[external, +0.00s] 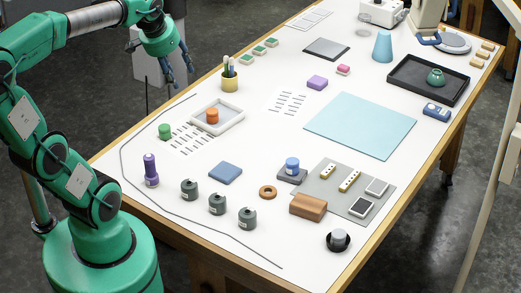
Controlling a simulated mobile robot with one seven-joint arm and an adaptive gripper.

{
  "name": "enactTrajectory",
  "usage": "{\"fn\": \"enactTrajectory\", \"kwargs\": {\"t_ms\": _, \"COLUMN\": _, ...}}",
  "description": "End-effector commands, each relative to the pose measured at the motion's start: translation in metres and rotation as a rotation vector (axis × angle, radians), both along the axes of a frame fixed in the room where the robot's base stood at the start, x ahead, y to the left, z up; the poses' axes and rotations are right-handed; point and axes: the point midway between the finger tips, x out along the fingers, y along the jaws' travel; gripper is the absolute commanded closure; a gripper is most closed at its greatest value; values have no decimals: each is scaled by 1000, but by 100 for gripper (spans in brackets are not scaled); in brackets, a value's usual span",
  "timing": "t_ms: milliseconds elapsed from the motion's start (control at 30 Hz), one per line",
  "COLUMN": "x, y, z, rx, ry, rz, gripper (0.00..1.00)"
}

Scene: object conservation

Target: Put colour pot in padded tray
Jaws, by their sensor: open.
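Several small things could be the colour pot. An orange pot (212,116) stands inside a white-rimmed tray (236,124) with a grey inner surface, at the left middle of the table. A green pot (164,131) stands on the table just left of that tray. The white-rimmed tray looks like the padded tray, but I cannot tell for sure. A black tray (401,86) at the right holds a round green vessel (436,77). My gripper (174,84) is open and empty, fingers pointing down, raised beyond the table's left edge, apart from all these things.
A yellow cup of brushes (230,79) stands behind the white-rimmed tray. A purple bottle (151,170) and several dark grey weights (217,204) stand in front. A dark cord (122,158) runs along the left edge. A pale blue mat (360,125) is bare.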

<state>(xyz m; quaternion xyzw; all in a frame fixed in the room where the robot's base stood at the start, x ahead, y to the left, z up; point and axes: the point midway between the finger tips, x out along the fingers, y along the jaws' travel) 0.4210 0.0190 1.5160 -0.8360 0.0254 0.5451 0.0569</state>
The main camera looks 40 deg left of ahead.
Motion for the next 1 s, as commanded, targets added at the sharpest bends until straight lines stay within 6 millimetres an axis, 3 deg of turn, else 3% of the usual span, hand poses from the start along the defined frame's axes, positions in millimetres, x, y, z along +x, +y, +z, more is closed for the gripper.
{"fn": "enactTrajectory", "kwargs": {"t_ms": 200, "x": -52, "y": -12, "z": -11, "rx": -35, "ry": -43, "rz": 51, "gripper": 55}}
{"fn": "enactTrajectory", "kwargs": {"t_ms": 400, "x": -83, "y": -17, "z": -23, "rx": -61, "ry": -68, "rz": 88, "gripper": 55}}
{"fn": "enactTrajectory", "kwargs": {"t_ms": 600, "x": -93, "y": -19, "z": -28, "rx": -71, "ry": -76, "rz": 101, "gripper": 55}}
{"fn": "enactTrajectory", "kwargs": {"t_ms": 1000, "x": -93, "y": -19, "z": -30, "rx": -72, "ry": -76, "rz": 102, "gripper": 55}}
